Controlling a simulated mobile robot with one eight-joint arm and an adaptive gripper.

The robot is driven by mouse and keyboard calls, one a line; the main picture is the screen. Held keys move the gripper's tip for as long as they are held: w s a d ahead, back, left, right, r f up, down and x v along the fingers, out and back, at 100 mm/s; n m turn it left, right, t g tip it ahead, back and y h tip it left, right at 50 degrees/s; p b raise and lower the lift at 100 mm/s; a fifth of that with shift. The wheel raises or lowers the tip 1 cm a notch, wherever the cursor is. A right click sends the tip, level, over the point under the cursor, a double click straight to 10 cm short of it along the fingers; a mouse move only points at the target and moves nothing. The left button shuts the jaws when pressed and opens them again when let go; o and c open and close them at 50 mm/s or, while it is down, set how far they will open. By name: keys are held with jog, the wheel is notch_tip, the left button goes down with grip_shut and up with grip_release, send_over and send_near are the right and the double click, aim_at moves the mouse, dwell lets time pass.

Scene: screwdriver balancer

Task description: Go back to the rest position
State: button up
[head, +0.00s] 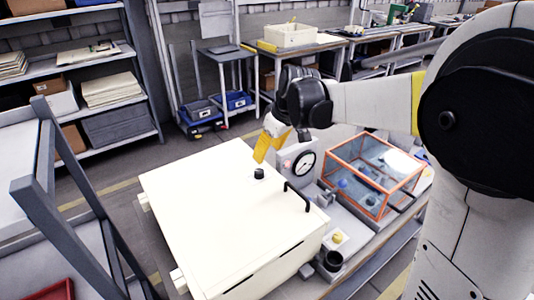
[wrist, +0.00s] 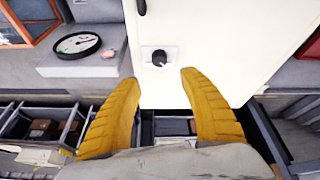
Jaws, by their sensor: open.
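My gripper (head: 268,145) is above the white flat-topped cabinet (head: 205,205), near its back edge and left of the dial gauge. In the wrist view my gripper (wrist: 160,80) shows two yellow fingers spread wide with nothing between them. A small black knob (wrist: 159,57) on a light plate lies ahead of the gap between the fingertips. The knob also shows in the head view (head: 259,174), just below the fingers, apart from them. No screwdriver can be made out.
A dial gauge (head: 304,163) stands beside the cabinet, with an orange-framed clear box (head: 372,175) to its right. A black handle (head: 297,196) rises from the cabinet top. Shelves (head: 105,93) stand at the left, and a grey metal frame (head: 45,190) is at the near left.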

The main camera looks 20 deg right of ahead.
jog(key=s+a+f+m+t+h+b, duration=0.1)
jog(key=s+f+m+b, duration=0.1)
jog(key=s, duration=1)
jog(key=s+f+m+t+b, duration=0.2)
jog(key=s+m, duration=0.2)
jog(key=s, duration=0.9)
jog(key=shift+s+a+h, duration=0.3)
jog(key=shift+a+h, duration=0.05)
jog(key=shift+h, duration=0.05)
